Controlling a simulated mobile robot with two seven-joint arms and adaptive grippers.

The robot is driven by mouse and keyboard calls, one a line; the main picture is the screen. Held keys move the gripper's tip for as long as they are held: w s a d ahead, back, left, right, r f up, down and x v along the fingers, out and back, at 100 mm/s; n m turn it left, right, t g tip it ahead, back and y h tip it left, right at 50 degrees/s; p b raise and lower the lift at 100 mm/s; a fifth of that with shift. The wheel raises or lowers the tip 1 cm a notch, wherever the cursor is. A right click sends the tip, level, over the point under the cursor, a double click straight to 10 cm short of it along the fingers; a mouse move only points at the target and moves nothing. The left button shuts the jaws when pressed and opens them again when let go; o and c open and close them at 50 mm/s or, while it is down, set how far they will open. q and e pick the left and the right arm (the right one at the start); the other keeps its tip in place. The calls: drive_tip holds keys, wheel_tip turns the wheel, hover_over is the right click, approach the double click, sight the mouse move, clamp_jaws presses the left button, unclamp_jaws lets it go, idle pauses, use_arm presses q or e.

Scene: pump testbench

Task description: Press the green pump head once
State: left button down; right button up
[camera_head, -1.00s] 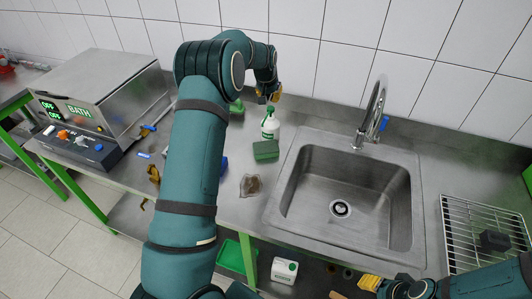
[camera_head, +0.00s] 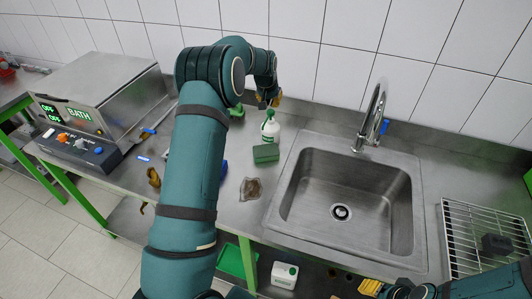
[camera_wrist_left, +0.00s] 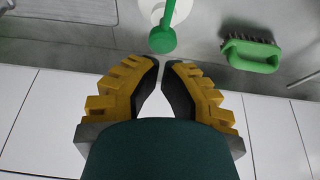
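The white bottle (camera_head: 270,131) with the green pump head (camera_head: 270,113) stands upright on the steel counter, behind the green sponge and left of the sink. My left gripper (camera_head: 272,102) is above and just behind the pump head. In the left wrist view, the round green pump head (camera_wrist_left: 162,39) lies just beyond the tips of my left gripper (camera_wrist_left: 163,62). Its yellow fingers have their tips nearly together, with nothing between them. I cannot tell from these views whether they touch the head. My right gripper (camera_head: 371,286) shows only partly at the bottom edge; its opening is unclear.
A green brush (camera_wrist_left: 252,54) lies beside the bottle; it also shows in the head view (camera_head: 237,111). A green sponge (camera_head: 265,153) sits in front of the bottle. The sink (camera_head: 342,205) and faucet (camera_head: 372,118) are to the right. The tiled wall is close behind.

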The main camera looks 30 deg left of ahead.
sight(270, 112)
use_arm(q)
drive_tip(key=shift+f, duration=0.2)
idle(0.5)
drive_tip(key=shift+f+b, duration=1.5)
drive_tip(key=shift+f, duration=0.65)
drive_tip(key=shift+s, duration=0.1)
drive_tip(key=shift+r, duration=0.1)
drive_tip(key=shift+r+p, duration=1.3)
drive_tip(key=shift+r, duration=0.9)
drive_tip(key=shift+r, duration=0.1)
wheel_tip(270, 112, up, 6)
drive_tip(key=p, duration=0.3)
drive_tip(key=shift+p, duration=0.3)
